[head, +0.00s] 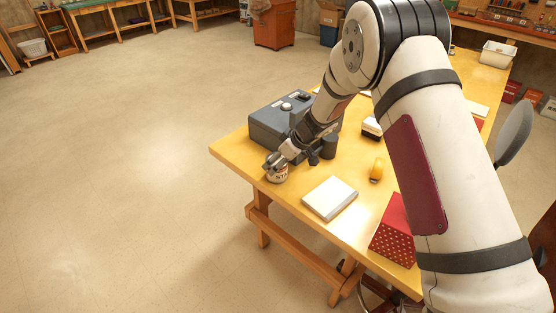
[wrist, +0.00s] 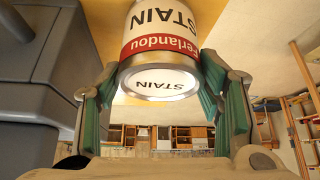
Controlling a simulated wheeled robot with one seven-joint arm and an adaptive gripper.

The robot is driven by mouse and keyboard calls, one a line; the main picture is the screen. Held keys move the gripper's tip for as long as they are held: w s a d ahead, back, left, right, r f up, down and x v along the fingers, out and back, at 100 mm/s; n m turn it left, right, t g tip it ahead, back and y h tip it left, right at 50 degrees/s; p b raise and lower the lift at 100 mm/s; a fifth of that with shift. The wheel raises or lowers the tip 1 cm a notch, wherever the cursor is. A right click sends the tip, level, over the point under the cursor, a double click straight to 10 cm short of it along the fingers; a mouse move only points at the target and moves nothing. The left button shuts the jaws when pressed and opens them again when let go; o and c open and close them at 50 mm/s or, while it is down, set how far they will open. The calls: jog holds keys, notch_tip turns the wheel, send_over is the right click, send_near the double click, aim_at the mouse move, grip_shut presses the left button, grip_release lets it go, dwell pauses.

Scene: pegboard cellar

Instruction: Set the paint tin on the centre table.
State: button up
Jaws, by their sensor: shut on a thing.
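The paint tin (head: 278,175) is a small can with a white and red label. It is at the near left corner of the yellow wooden table (head: 236,147). My gripper (head: 274,164) is shut on it, with its fingers coming down from above and behind. In the wrist view the tin (wrist: 165,45) shows the words STAIN and Ferlandou, and sits between the two green-padded fingers of my gripper (wrist: 160,88). I cannot tell whether its base touches the table top or is just above it.
A dark grey box-like device (head: 272,122) stands just behind the tin. A white book-like block (head: 330,198), a yellow item (head: 376,170) and a red dotted box (head: 394,232) lie to the right. A bare patch of table lies between tin and block. Open floor is left.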

jog(key=o, duration=1.4)
jog(key=shift+o, duration=0.2)
jog(key=shift+r, duration=0.2)
jog(key=v, duration=1.2)
